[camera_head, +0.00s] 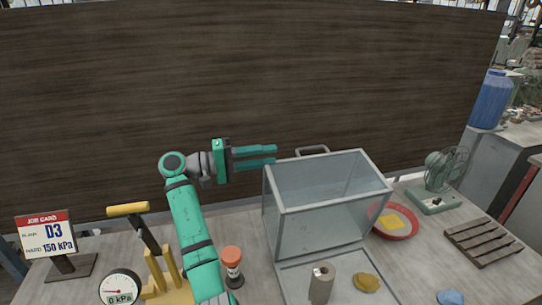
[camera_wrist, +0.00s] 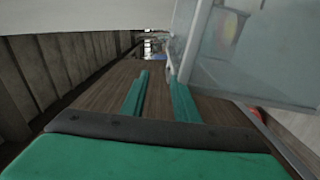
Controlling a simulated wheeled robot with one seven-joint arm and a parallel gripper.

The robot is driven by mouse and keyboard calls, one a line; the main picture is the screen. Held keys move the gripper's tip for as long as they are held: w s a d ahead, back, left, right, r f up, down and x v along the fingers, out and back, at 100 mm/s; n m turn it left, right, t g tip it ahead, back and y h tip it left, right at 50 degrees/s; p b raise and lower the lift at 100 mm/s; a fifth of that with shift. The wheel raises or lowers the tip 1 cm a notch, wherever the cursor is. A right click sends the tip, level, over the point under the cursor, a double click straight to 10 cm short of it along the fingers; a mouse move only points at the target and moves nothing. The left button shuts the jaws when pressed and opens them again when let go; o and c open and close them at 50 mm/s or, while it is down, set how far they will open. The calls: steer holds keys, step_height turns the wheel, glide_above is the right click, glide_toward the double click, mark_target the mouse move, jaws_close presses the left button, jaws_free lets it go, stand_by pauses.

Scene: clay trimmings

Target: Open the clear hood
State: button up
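The clear hood (camera_head: 330,205) is a box of see-through panels in a grey frame. It stands on the table right of my gripper, and its panels fill the upper right of the wrist view (camera_wrist: 225,50). A grey handle (camera_head: 312,148) stands at its far top edge. My gripper (camera_head: 276,155) is open, with nothing seen between its fingers. They point right, towards the handle, and end a little short of it in the head view. In the wrist view the fingertips (camera_wrist: 158,76) are beside the hood's frame; I cannot tell whether they touch it.
A red bowl (camera_head: 405,229), a green fan (camera_head: 438,180) and a wooden rack (camera_head: 482,243) stand right. A gauge (camera_head: 120,288) and job card (camera_head: 46,235) are left. A brown wall rises behind.

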steer(key=s+a, duration=0.1)
steer(key=a, duration=0.6)
steer(key=shift+s+a, duration=0.2)
steer(key=shift+a, duration=0.05)
stand_by(0.5)
steer(key=shift+r, duration=0.1)
steer(key=shift+a, duration=0.1)
steer(key=shift+c, duration=0.3)
